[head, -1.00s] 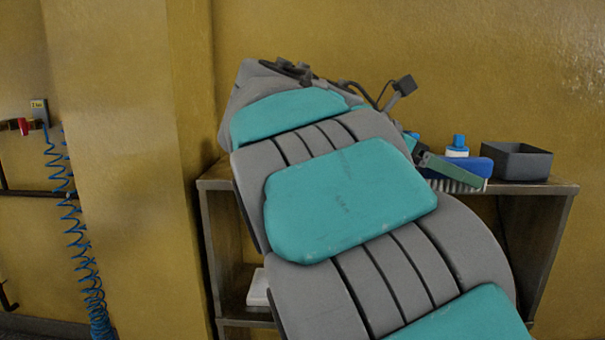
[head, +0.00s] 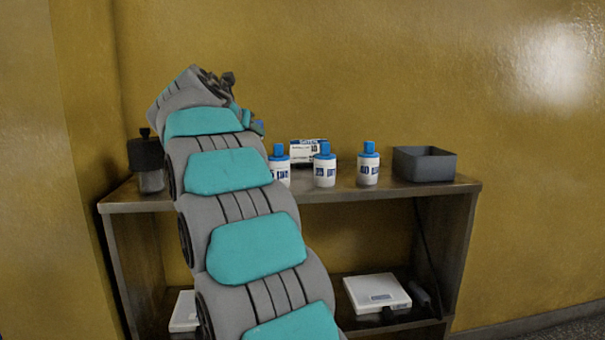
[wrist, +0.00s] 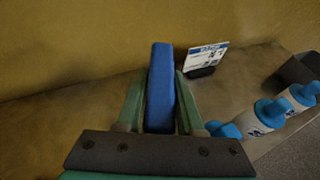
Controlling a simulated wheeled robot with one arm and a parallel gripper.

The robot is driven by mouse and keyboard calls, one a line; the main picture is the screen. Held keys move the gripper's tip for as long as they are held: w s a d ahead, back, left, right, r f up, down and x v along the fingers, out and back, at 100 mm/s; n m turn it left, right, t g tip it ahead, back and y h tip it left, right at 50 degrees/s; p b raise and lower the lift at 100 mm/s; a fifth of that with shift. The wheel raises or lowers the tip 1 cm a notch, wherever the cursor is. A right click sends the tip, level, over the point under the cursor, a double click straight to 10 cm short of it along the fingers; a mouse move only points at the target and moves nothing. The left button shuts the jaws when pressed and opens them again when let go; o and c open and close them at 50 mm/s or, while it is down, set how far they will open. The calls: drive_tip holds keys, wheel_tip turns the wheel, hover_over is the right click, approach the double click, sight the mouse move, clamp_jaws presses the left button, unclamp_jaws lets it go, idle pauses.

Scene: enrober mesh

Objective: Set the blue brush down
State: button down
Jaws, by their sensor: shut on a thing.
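The blue brush (wrist: 160,75) is in my gripper (wrist: 157,92), between its two green fingers in the wrist view. Its blue back faces the camera and its bristles are hidden. The brush is over the left part of the shelf top (wrist: 75,110), left of a small white sign (wrist: 205,57). I cannot tell whether it touches the shelf top.
White bottles with blue caps (head: 324,170) stand on the shelf unit (head: 400,190), with a dark grey bin (head: 424,164) at right. A dark-lidded jar (head: 147,160) stands at the left end. A white flat device (head: 376,292) lies on the lower shelf.

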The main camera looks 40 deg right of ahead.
drive_tip(key=shift+w+d+r, duration=0.15)
drive_tip(key=shift+w+d, duration=0.3)
drive_tip(key=shift+f, duration=4.9)
drive_tip(key=shift+f, duration=0.15)
drive_tip(key=c, duration=0.5)
unclamp_jaws()
drive_tip(key=shift+c, duration=0.2)
